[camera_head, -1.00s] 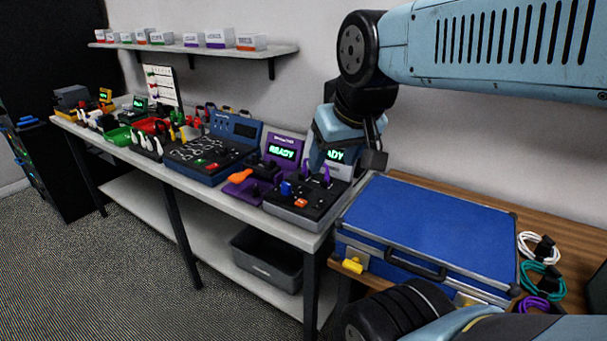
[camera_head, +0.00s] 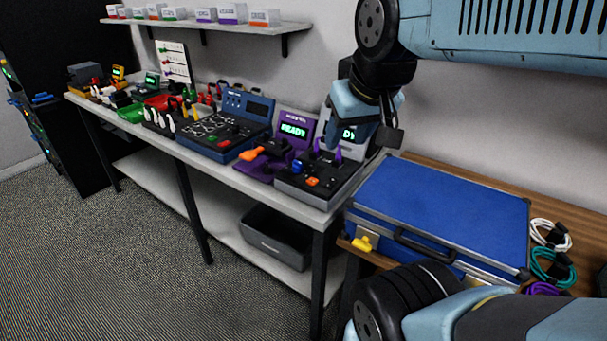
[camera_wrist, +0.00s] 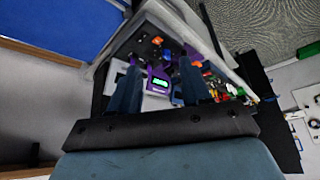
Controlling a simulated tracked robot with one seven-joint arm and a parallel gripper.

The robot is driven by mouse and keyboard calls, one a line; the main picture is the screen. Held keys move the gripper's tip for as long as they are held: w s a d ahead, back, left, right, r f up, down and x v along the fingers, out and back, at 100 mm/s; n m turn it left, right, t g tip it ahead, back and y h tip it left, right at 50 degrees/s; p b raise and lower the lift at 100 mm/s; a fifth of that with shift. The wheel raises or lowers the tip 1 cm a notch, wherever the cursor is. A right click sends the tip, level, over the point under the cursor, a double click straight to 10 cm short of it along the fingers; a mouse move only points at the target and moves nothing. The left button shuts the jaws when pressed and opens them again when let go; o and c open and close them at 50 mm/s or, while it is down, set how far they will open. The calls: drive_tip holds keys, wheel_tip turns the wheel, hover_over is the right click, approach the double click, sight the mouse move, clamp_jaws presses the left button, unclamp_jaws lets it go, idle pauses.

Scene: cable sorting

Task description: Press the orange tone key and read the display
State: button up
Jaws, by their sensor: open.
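The orange tone key (camera_head: 312,182) is a small orange block on the black top of a grey console (camera_head: 290,191), beside a blue knob and purple posts. It also shows in the wrist view (camera_wrist: 157,41).
A purple device (camera_head: 295,131) reading "READY", with an orange handle (camera_head: 251,153), stands left of the console. A blue case (camera_head: 440,213) lies to the right, with coiled cables (camera_head: 549,236) beyond it. A blue test unit (camera_head: 222,139) and coloured trays fill the bench further left.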

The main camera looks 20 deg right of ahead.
clamp_jaws()
idle(1.4)
